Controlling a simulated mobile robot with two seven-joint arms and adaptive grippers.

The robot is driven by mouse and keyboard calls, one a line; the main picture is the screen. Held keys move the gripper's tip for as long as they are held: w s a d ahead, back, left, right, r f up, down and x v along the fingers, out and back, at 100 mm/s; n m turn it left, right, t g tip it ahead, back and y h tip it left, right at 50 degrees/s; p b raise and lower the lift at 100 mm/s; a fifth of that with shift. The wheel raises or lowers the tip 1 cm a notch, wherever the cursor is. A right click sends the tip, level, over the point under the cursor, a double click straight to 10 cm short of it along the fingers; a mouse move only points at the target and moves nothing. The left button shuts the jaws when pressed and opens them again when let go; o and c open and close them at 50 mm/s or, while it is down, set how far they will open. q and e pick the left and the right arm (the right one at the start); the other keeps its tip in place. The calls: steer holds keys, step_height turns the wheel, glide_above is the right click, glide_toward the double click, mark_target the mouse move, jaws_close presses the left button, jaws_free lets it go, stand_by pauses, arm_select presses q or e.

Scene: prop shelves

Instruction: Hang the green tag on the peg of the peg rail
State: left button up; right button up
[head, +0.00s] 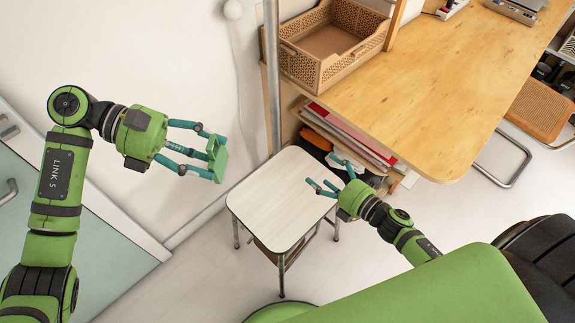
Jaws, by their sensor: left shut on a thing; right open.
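The green tag (217,151) is a small flat piece held out in front of the white wall, left of the metal pole. My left gripper (213,160) is shut on it, with teal fingers at its edges. The fingers partly cover the tag, and I cannot make out a hole in it. My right gripper (323,180) is open and empty above the right part of the small white-topped stool. I cannot make out the peg rail or its peg in this view.
The stool (275,205) has a bare top. A wooden desk (450,95) stands at the right, with a woven basket (318,75) at its left end. A metal pole (272,75) rises beside it. A pale green cabinet (90,225) is at the left.

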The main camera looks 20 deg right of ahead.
steer(key=s+a+r+n+g+y, duration=0.1)
steer(key=a+r+n+y, duration=0.2)
steer(key=r+n, duration=0.35)
steer(key=s+a+r+n+y, duration=0.1)
steer(key=a+r+n+y, duration=0.25)
steer(key=r+n, duration=0.35)
steer(key=n+g+y, duration=0.4)
steer(key=n+g, duration=0.2)
steer(key=n, duration=0.5)
glide_toward(222, 163)
steer(key=shift+h, duration=0.25)
steer(key=x, duration=1)
steer(key=shift+a+r, duration=0.2)
steer(key=shift+a, duration=0.2)
steer(key=c, duration=1)
arm_select(q)
steer(key=o, duration=1.1)
arm_select(e)
steer(key=shift+c, duration=0.2)
